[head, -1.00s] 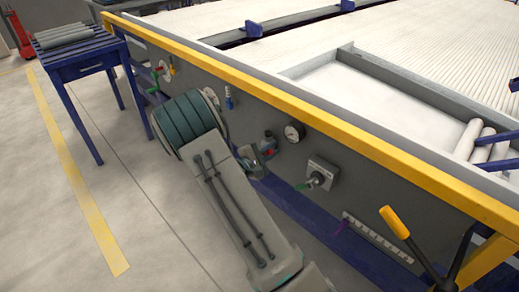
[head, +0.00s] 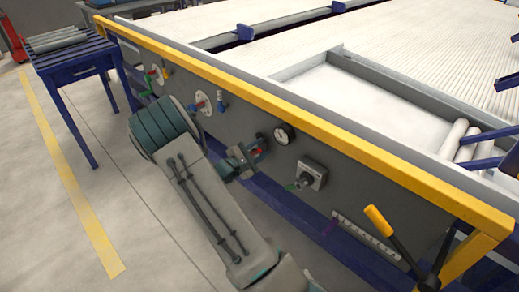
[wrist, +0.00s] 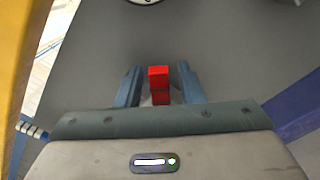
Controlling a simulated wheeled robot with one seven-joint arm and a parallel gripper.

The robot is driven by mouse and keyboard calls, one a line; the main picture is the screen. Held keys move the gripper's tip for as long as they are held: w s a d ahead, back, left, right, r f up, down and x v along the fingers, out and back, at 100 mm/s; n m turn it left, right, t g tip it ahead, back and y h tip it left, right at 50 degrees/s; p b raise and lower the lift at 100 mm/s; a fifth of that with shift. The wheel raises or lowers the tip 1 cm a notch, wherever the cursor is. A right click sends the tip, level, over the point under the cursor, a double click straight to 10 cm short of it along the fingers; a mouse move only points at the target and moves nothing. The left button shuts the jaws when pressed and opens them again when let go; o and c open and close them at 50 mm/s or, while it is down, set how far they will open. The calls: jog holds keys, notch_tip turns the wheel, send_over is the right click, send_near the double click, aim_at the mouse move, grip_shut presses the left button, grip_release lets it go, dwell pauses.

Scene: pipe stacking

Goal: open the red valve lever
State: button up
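A red lever (wrist: 159,84) stands out from the grey panel in the wrist view. It lies between the two fingers of my gripper (wrist: 158,86), with a clear gap on its left and a thinner one on its right. My gripper is open. In the head view my gripper (head: 246,158) is at the panel front, beside a red part (head: 262,146) below and left of the gauge. My fingers partly hide that part. Another red handle (head: 201,104) sits on a round white plate further left, clear of my gripper.
A round gauge (head: 284,134) and a grey switch box (head: 309,175) sit on the panel to the right. A yellow rail (head: 300,117) runs along the panel's top. A yellow-handled lever (head: 377,219) stands at lower right. A blue table (head: 75,65) is far left.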

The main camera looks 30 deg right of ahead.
jog(key=p+v, duration=0.2)
jog(key=v, duration=1.2)
jog(key=shift+s+d, duration=0.1)
jog(key=c, duration=0.6)
jog(key=shift+s+f+n, duration=0.2)
jog(key=shift+f+n, duration=0.1)
jog(key=shift+n, duration=0.2)
grip_shut()
jog(key=s+d+f+n+t+b, duration=0.2)
jog(key=s+f+n+t, duration=0.3)
jog(key=n, duration=1.4)
jog(key=w+d+r+g+b, duration=0.1)
jog(key=w+d+r+b, duration=0.2)
jog(key=w+d, duration=0.2)
jog(key=shift+w+d+r+h, duration=0.4)
jog(key=shift+d, duration=0.9)
